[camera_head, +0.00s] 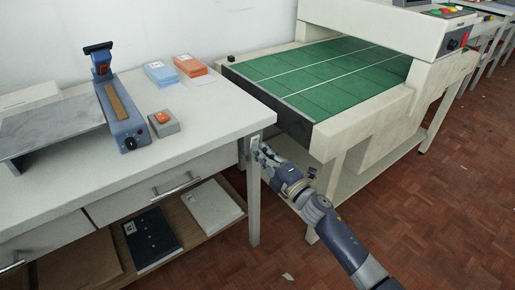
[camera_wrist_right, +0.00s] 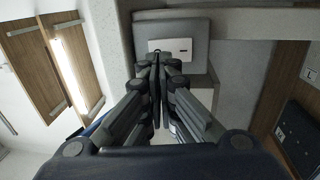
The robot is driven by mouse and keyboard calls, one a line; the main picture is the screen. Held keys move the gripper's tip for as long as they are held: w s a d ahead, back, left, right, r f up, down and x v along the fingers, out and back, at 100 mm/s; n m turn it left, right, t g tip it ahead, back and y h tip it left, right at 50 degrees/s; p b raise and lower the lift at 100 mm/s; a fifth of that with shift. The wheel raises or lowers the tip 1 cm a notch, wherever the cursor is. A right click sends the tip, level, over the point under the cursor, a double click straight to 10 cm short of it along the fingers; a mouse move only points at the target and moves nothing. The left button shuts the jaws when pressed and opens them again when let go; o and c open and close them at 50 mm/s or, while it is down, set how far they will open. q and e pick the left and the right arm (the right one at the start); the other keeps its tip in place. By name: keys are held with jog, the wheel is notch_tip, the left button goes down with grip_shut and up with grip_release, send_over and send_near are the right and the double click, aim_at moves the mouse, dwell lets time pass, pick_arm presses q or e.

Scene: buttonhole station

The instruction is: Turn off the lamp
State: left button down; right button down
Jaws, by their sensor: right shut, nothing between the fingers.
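A small white switch plate (camera_head: 256,142) is on the upper part of the table's front right leg. My right gripper (camera_head: 262,153) is in front of the leg, close to the plate. In the wrist view its fingers (camera_wrist_right: 158,57) are shut with nothing between them, and their tips overlap the plate's lower edge. I cannot tell whether they touch it. A bright strip (camera_wrist_right: 68,62) glows between brown panels; I cannot tell whether it is the lamp. My left gripper is out of view.
The white table (camera_head: 215,115) holds a blue device (camera_head: 122,115), a grey box with an orange button (camera_head: 163,123), and blue (camera_head: 160,73) and orange (camera_head: 190,65) packs. A machine with a green bed (camera_head: 325,75) stands right of the leg. Open floor (camera_head: 440,200) lies at right.

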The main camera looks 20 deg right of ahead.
aim_at(255, 142)
jog(key=shift+x, duration=0.9)
jog(key=shift+w+a, duration=0.1)
jog(key=shift+w, duration=0.1)
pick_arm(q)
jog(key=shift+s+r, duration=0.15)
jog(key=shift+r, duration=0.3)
